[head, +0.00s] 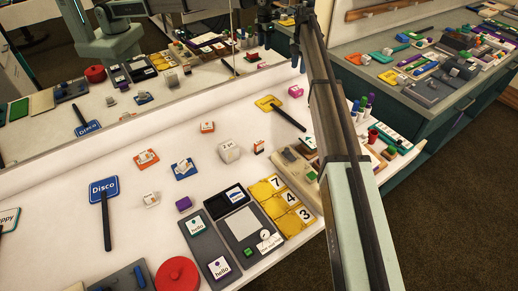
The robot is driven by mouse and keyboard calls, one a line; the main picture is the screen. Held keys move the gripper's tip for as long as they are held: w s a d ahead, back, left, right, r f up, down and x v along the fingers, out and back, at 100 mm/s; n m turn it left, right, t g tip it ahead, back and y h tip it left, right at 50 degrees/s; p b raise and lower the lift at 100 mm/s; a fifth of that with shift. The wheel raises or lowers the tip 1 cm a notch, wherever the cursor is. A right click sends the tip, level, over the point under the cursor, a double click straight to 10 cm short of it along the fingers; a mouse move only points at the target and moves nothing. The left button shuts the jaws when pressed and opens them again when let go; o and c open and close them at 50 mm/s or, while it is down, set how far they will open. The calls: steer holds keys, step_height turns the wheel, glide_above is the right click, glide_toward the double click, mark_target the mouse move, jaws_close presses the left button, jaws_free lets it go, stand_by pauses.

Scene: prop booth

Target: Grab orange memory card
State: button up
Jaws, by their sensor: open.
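An orange flat card (146,157) with a white marking lies on the white tabletop, left of centre. A smaller orange piece with a pale face (207,127) lies farther right. I cannot tell for sure which is the memory card. My arm crosses the right side from the bottom to the top. My gripper (296,52) is at its far end, small and dark near the top, well above and to the right of both orange pieces. It is open, with nothing seen in it. Its fingertips are hard to make out.
A blue Disco paddle (104,190), red round lid (177,274), grey trays (207,250) and yellow number cards (287,203) stand nearer. A mirror (150,60) runs behind.

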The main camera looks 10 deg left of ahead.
steer(key=s+a+r+n, duration=0.15)
steer(key=s+a, duration=0.25)
steer(key=a, duration=0.5)
glide_above(259, 142)
steer(key=shift+m, duration=0.25)
steer(key=shift+f, duration=6.75)
jaws_close()
